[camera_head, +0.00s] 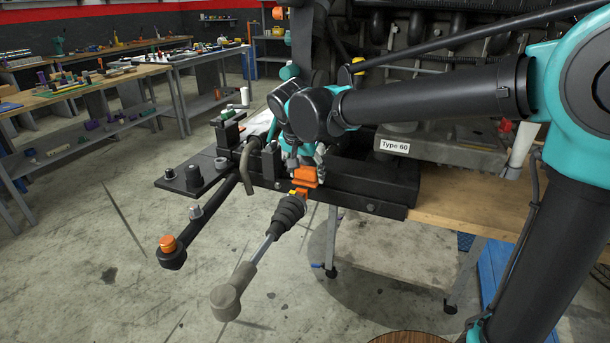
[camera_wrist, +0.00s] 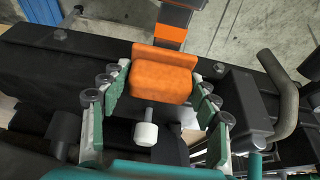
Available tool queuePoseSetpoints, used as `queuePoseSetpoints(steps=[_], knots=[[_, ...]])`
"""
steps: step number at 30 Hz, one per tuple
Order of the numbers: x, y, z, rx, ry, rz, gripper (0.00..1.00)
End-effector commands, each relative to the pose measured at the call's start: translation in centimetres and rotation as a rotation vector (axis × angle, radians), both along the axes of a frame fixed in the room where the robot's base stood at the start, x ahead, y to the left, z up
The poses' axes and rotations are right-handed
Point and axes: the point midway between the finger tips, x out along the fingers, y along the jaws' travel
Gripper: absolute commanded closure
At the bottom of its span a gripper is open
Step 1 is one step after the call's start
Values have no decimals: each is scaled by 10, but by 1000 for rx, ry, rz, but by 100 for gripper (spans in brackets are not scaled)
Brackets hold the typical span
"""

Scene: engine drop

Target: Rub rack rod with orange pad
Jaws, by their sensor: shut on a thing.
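The orange pad (camera_head: 306,177) is a small block held at the end of my gripper (camera_head: 301,161). In the wrist view the orange pad (camera_wrist: 162,75) sits between the green-padded fingers of my gripper (camera_wrist: 160,88), which are shut on it. Just beyond it lies a dark bar with orange bands (camera_wrist: 176,22). In the head view a rod with a black ribbed boot (camera_head: 287,214), a bare silver shaft and a grey end slants down to the left from just below the pad. I cannot tell whether the pad touches the rod.
A black bench fixture (camera_head: 365,195) carries posts and clamps. A dark arm with an orange cap (camera_head: 167,244) juts out to the left of the rod. An engine labelled "Type 60" (camera_head: 395,146) stands behind. The floor (camera_head: 110,270) at the front left is clear.

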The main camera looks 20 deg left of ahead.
Motion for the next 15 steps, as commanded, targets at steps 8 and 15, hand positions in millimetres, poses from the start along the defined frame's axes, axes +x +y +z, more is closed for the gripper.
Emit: queuePoseSetpoints(steps=[8, 15], knots=[[14, -1, -2, 0, 0, 0, 67], [15, -1, -2, 0, 0, 0, 67]])
